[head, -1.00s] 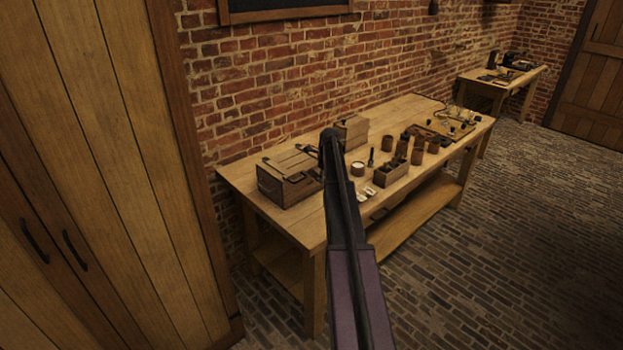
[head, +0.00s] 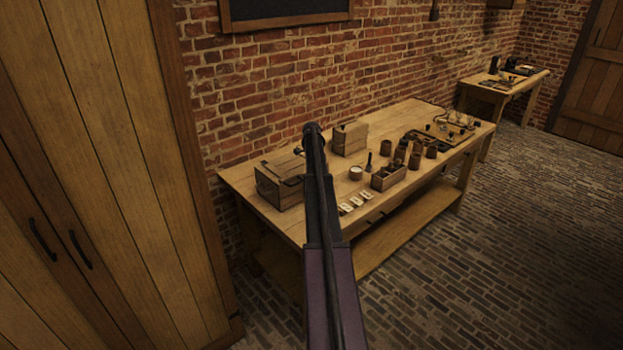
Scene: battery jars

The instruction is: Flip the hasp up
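A wooden box (head: 277,188) with dark metal fittings sits at the left end of the workbench (head: 238,180). Its lid looks down. The hasp is too small and dark to make out, and my arm covers part of the box's right side. My dark arm rises from the bottom of the head view and ends near the box's right edge. My gripper cannot be made out; it seems hidden behind the arm.
A second wooden box (head: 350,137), a white-topped jar (head: 356,173), a divided crate (head: 388,178), several brown jars (head: 414,160) and pale cards (head: 356,202) stand right of my arm. A brick wall (head: 240,100) lies behind; a tall cupboard (head: 100,150) stands left.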

